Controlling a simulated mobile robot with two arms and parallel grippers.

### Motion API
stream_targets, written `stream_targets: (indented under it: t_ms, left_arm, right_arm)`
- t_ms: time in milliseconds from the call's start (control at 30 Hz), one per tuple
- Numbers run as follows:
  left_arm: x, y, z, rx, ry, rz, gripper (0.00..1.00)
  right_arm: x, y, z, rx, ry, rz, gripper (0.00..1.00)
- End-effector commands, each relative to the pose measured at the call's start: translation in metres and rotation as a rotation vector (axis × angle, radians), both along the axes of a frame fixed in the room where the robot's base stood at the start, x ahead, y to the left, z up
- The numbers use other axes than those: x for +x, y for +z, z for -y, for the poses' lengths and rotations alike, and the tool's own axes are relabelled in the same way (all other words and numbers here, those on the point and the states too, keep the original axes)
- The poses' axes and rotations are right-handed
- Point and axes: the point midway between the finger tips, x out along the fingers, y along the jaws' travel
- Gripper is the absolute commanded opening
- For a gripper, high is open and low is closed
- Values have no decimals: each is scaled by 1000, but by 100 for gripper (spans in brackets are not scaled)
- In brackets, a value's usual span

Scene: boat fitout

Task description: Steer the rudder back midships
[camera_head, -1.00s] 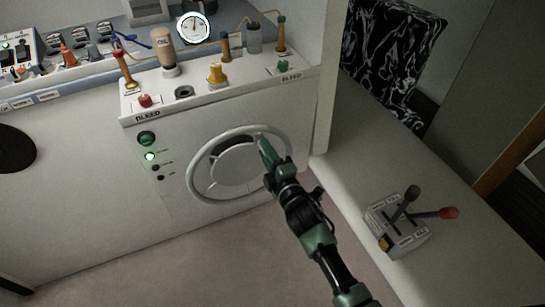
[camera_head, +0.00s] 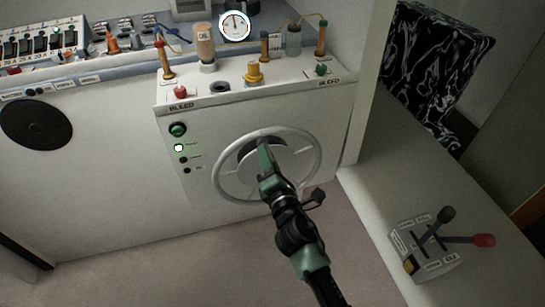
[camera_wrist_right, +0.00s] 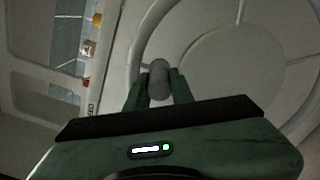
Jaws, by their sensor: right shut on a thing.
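The grey steering wheel (camera_head: 317,168) with a round hub is mounted on the front of the white console. The fingers hide part of the upper wheel in the head view. A round white dial (camera_head: 235,25) with a needle stands behind the console; its marks are too small to read. My left gripper is not in view.
The console top (camera_head: 222,94) carries bleed fittings, a yellow knob (camera_head: 254,72) and an oil bottle (camera_head: 205,41). A throttle box (camera_head: 426,246) with two levers sits on the ledge at right. A switch panel (camera_head: 45,42) is at left. Floor below the wheel is clear.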

Motion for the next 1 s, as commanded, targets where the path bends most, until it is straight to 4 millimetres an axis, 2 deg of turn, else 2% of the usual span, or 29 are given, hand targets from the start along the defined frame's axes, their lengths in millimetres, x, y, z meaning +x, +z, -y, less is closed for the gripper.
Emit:
stream_targets:
  t_ms: [500,533,600,867,1000]
  left_arm:
    - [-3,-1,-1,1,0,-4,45]
    - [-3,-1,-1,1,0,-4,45]
    - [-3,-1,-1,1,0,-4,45]
    - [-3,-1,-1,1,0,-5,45]
    - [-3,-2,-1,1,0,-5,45]
  right_arm:
    - [-1,0,-4,-14,5,5,0]
    - [-1,0,-4,-14,5,5,31]
    - [-1,0,-4,-14,4,4,45]
    - [-1,-1,-3,-15,2,4,45]
    - [-9,-3,0,-16,2,3,45]
